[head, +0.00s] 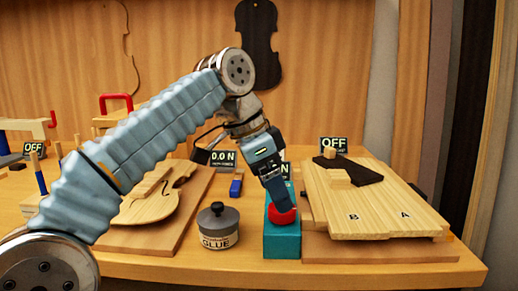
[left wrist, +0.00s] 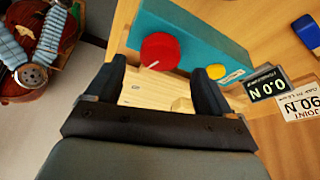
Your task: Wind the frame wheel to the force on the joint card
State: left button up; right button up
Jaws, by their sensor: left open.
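The red frame wheel (head: 284,217) sits on the teal frame block (head: 281,243). In the left wrist view the wheel (left wrist: 160,51), with a pale mark, lies just beyond my fingertips, and the teal body (left wrist: 204,43) carries a yellow button (left wrist: 216,71). My left gripper (head: 277,199) points down at the wheel and partly covers it in the head view. In the wrist view it (left wrist: 160,84) is open, with nothing held between its fingers. The joint card (left wrist: 303,105) seems to read 90 N. The small display (left wrist: 267,86) beside it reads 0.0 N. My right gripper is not in view.
Boards marked A and B (head: 385,210) lie right of the teal block. A glue jar (head: 218,228) stands left of it. A violin body (head: 155,205) lies on a board farther left. Another 0.0 N display (head: 222,158) and an OFF sign (head: 334,145) stand behind.

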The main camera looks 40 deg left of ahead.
pick_arm(q)
jog(key=p+v, duration=0.2)
jog(key=v, duration=0.8)
jog(key=shift+f, duration=0.1)
dwell(1.0)
